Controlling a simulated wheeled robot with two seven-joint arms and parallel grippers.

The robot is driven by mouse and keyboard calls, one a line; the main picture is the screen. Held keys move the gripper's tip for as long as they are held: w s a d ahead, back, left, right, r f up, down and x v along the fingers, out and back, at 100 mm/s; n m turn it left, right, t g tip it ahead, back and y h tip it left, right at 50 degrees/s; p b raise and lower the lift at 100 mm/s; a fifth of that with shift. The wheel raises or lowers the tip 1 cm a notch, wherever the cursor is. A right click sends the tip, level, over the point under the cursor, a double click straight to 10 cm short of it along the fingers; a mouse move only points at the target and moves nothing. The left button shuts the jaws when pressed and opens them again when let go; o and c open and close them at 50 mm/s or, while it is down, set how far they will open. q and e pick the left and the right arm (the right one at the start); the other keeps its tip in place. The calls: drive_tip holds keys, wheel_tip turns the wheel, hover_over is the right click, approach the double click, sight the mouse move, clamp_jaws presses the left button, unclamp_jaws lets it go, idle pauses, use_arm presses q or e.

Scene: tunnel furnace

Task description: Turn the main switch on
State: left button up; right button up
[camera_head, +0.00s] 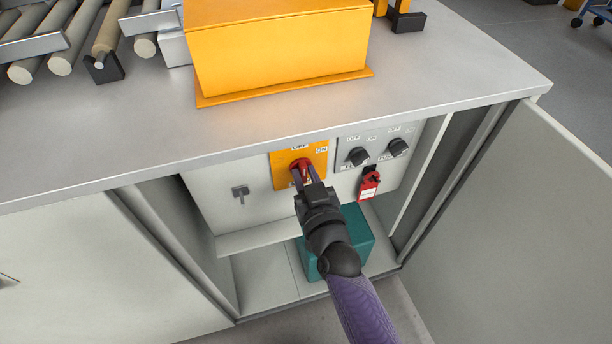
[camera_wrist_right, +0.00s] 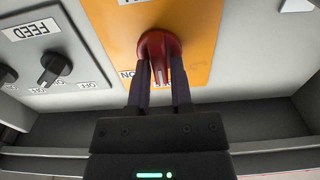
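The main switch is a red rotary knob (camera_wrist_right: 160,47) on an orange plate (camera_head: 318,157) inside the open cabinet. OFF is printed above the knob and ON to its right in the head view. My right gripper (camera_head: 304,170) reaches the knob from the front. In the wrist view its two dark fingers (camera_wrist_right: 160,80) stand on either side of the knob's grip bar, which runs roughly upright in the picture. A narrow gap shows between the fingers; whether they press on the bar cannot be told. The fingers partly hide the knob and lower plate. My left gripper is not in view.
A grey panel with two black knobs (camera_head: 358,156) lies right of the plate, with a red padlock (camera_head: 369,185) below. A small grey latch (camera_head: 240,194) sits to the left. A teal box (camera_head: 358,240) stands below my gripper. The open door (camera_head: 510,210) bounds the right side.

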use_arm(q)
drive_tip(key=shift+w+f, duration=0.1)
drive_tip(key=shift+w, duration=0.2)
use_arm(e)
clamp_jaws()
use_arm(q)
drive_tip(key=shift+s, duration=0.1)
use_arm(e)
drive_tip(key=shift+m+p, duration=0.35)
drive_tip(key=shift+m, duration=1.75)
drive_tip(key=m, duration=0.2)
drive_tip(key=shift+d+f+m, duration=0.1)
drive_tip(key=shift+m, duration=0.2)
drive_tip(key=m, duration=0.3)
drive_tip(key=shift+f+m, duration=0.1)
drive_tip(key=shift+m, duration=0.7)
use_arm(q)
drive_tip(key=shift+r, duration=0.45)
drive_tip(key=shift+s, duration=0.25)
use_arm(e)
drive_tip(key=shift+d+m, duration=0.1)
drive_tip(key=shift+m, duration=0.3)
